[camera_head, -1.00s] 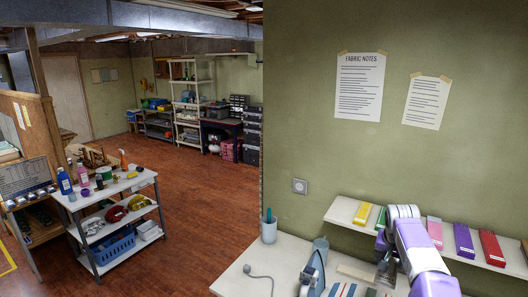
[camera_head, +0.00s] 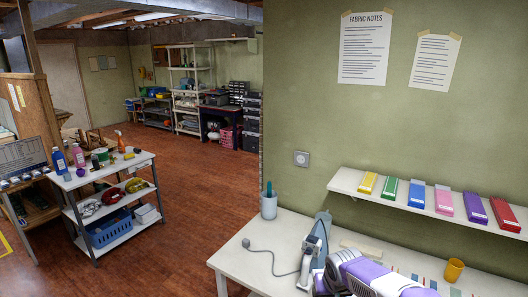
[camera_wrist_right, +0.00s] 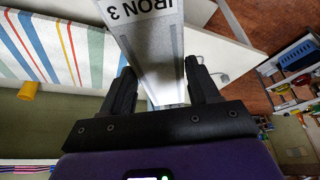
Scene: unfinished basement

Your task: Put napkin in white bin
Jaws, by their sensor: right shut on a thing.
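My right gripper (camera_wrist_right: 160,88) is shut on a flat grey thing (camera_wrist_right: 160,55) with a white label reading IRON 3, upside down in the right wrist view. I cannot tell whether this is part of the iron (camera_head: 313,247), which stands on the worktable. In the head view the right gripper (camera_head: 333,280) is low, close beside the iron, with its fingertips hard to make out. A striped cloth (camera_head: 425,282) lies on the table and also shows in the right wrist view (camera_wrist_right: 45,45). I cannot identify it as the napkin. My left gripper is not in view.
An orange cup (camera_head: 453,270) and a grey holder (camera_head: 268,207) stand on the worktable (camera_head: 245,262). A wall shelf (camera_head: 350,181) carries several coloured boxes. A cart (camera_head: 84,183) at left holds bottles, a blue basket (camera_head: 110,230) and a small white bin (camera_head: 147,214). Open floor lies between.

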